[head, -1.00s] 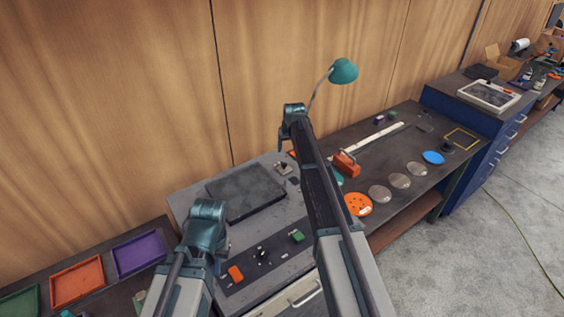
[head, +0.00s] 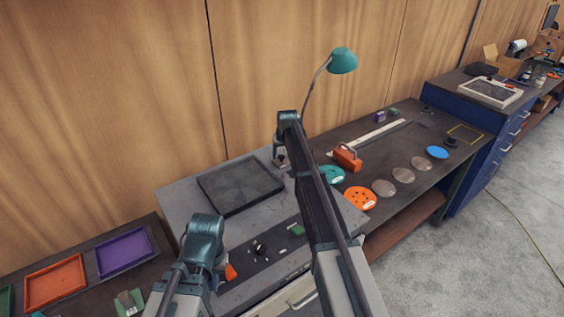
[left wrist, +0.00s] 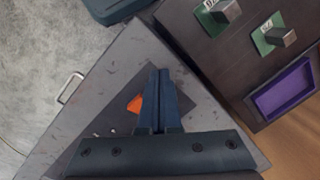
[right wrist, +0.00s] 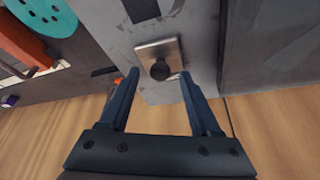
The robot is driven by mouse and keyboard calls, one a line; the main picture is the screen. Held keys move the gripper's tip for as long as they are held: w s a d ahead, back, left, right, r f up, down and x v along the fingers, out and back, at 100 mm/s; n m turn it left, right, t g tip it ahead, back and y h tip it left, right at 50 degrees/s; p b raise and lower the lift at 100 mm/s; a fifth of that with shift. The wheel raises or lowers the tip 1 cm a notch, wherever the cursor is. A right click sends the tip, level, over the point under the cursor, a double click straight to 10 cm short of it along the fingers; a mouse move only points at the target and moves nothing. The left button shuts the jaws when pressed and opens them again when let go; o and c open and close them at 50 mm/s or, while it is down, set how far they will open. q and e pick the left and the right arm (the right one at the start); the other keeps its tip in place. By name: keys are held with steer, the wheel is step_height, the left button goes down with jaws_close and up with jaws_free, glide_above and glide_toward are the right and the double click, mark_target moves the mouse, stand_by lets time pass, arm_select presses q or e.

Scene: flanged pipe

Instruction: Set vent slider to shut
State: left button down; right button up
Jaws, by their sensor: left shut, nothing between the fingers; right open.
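The grey bench (head: 170,200) carries a dark control strip (head: 275,245) with an orange block (head: 231,272), a small black knob (head: 259,249) and a green block (head: 297,230). No label shows which part is the vent slider. My right gripper (right wrist: 160,74) is open and empty, its fingertips on either side of a dark round knob on a square metal plate (right wrist: 145,50). I cannot tell whether they touch it. In the head view my right arm mostly hides that spot. My left gripper (left wrist: 163,72) is shut and empty above the bench, beside the orange block (left wrist: 135,104).
A dark square pad (head: 240,185) lies behind the strip. Orange (head: 55,283) and purple (head: 123,252) trays stand at the left. The right bench holds an orange handled block (head: 347,158), several discs and a teal lamp (head: 342,60).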

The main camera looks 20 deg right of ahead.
steer(key=shift+w+f, duration=0.15)
steer(key=shift+f, duration=0.25)
steer(key=shift+r, duration=0.1)
jaws_close()
stand_by(1.1)
